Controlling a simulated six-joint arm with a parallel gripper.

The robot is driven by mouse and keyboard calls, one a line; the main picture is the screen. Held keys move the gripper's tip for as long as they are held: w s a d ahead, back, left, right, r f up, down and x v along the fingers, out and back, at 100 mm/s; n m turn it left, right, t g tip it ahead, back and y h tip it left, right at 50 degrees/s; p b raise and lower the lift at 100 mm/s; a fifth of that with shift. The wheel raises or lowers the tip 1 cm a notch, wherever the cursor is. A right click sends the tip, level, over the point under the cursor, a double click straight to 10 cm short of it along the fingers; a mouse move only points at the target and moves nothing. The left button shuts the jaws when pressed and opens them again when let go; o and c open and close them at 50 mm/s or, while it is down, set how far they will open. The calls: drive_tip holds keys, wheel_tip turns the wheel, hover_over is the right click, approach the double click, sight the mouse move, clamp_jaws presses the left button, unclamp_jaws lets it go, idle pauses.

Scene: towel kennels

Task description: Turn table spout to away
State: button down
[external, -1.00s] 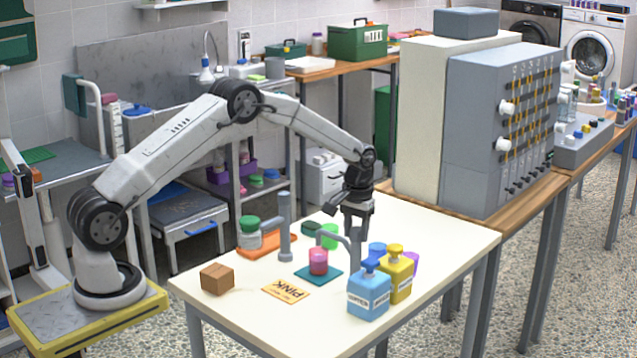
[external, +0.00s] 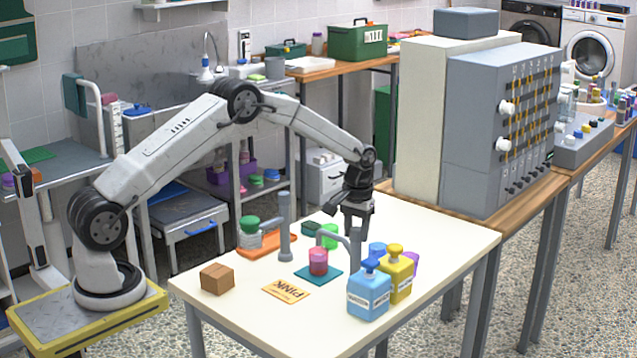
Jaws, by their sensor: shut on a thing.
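The table spout (external: 336,231) is a bent grey pipe on the white table. Its bend reaches left from an upright part, and its outlet end hangs over a pink cup (external: 318,262). The cup stands on a teal mat (external: 333,272). My gripper (external: 357,229) points down at the upright part of the spout and is shut on it. The fingers and the soap bottles hide part of the upright and its foot.
A blue bottle (external: 369,293) and a yellow bottle (external: 397,276) stand close in front of the spout. A grey post (external: 285,230) stands left of the cup.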

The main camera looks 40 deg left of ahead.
drive_tip(key=shift+n, duration=0.4)
drive_tip(key=n, duration=0.7)
drive_tip(key=shift+n, duration=0.4)
drive_tip(key=n, duration=0.4)
drive_tip(key=shift+d+n, duration=0.1)
drive_tip(key=shift+n, duration=0.2)
drive_tip(key=n, duration=0.4)
drive_tip(key=shift+w+n, duration=0.1)
drive_tip(key=shift+n, duration=0.3)
drive_tip(key=shift+c, duration=1.2)
unclamp_jaws()
